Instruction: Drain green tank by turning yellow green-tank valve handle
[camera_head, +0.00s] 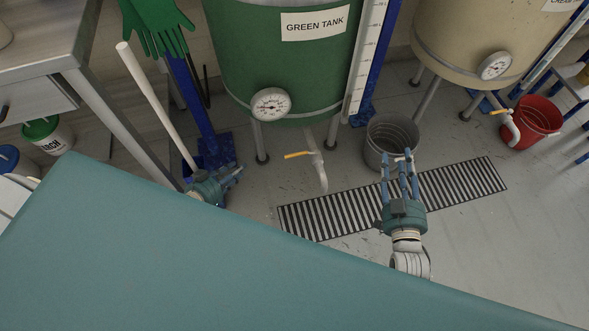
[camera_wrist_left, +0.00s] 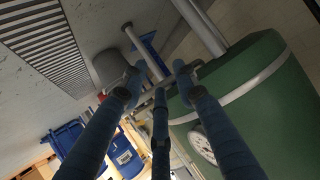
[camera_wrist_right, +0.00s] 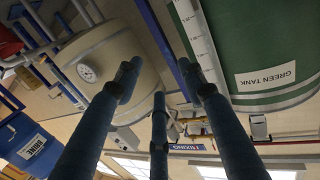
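The green tank (camera_head: 285,60) stands on legs at the back, labelled GREEN TANK, with a round gauge (camera_head: 270,104). Its yellow valve handle (camera_head: 298,155) sticks out to the left of the pale drain spout (camera_head: 320,174), below the tank. My left gripper (camera_head: 238,171) is left of the handle and apart from it; its fingers are spread and empty in the left wrist view (camera_wrist_left: 158,82). My right gripper (camera_head: 398,160) points up, right of the spout, overlapping the grey bucket in the picture; its fingers are spread and empty in the right wrist view (camera_wrist_right: 158,80). I cannot make out the handle in either wrist view.
A floor grate (camera_head: 455,187) runs below and right of the spout. A grey bucket (camera_head: 378,132) stands right of the spout. A cream tank (camera_head: 470,45) and red bucket (camera_head: 540,118) are further right. A metal table (camera_head: 40,55) and leaning white pole (camera_head: 150,95) are left.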

